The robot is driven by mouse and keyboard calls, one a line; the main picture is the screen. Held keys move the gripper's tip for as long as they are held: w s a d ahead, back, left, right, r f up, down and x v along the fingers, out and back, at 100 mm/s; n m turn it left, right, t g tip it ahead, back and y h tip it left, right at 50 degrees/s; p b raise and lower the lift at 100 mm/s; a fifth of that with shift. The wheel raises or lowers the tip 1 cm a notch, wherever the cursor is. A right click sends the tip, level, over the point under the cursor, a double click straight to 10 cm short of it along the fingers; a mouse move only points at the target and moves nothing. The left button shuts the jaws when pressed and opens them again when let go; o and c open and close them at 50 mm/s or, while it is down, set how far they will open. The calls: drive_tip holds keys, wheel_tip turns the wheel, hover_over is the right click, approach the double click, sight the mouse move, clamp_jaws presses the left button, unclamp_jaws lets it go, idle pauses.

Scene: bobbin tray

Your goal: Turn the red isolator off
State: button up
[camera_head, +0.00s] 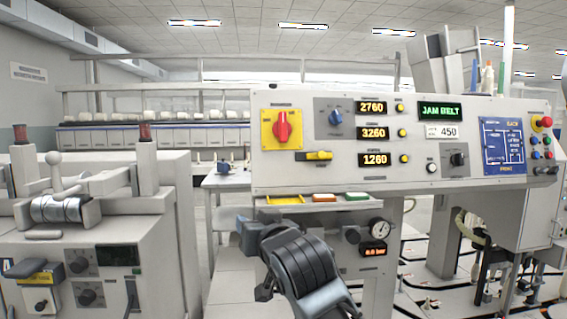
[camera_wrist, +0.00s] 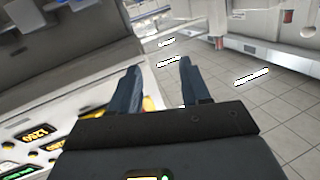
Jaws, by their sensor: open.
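The red isolator (camera_head: 282,127) is a rotary knob on a yellow square plate at the left of the white control panel (camera_head: 350,185). Its handle looks about upright in the head view. My gripper (camera_head: 243,222) is below the panel's lower left edge, below and left of the isolator and apart from it. In the wrist view my gripper (camera_wrist: 160,75) has its two blue-grey fingers spread, with nothing between them. A yellow patch shows by the left finger in that view; I cannot tell which part it is. The red knob is not visible there.
A yellow-handled switch (camera_head: 318,156) sits below right of the isolator, and a blue knob (camera_head: 336,118) to its right. A ledge with coloured trays (camera_head: 324,198) juts out under the panel. A grey machine (camera_head: 110,250) stands at left. Floor shows between them.

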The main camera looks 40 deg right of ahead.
drive_tip(key=w+d+r+m+h, duration=0.1)
drive_tip(key=d+r, duration=0.2)
drive_tip(key=r, duration=0.3)
drive_tip(key=w+d+r+h, duration=0.2)
drive_tip(key=d+r, duration=0.2)
drive_tip(key=r, duration=0.1)
drive_tip(key=m+g+h+b, duration=0.1)
drive_tip(key=h, duration=0.1)
approach(283, 124)
drive_tip(key=x, duration=0.9)
drive_tip(key=shift+d+p, duration=0.1)
drive_tip(key=shift+p, duration=0.2)
clamp_jaws()
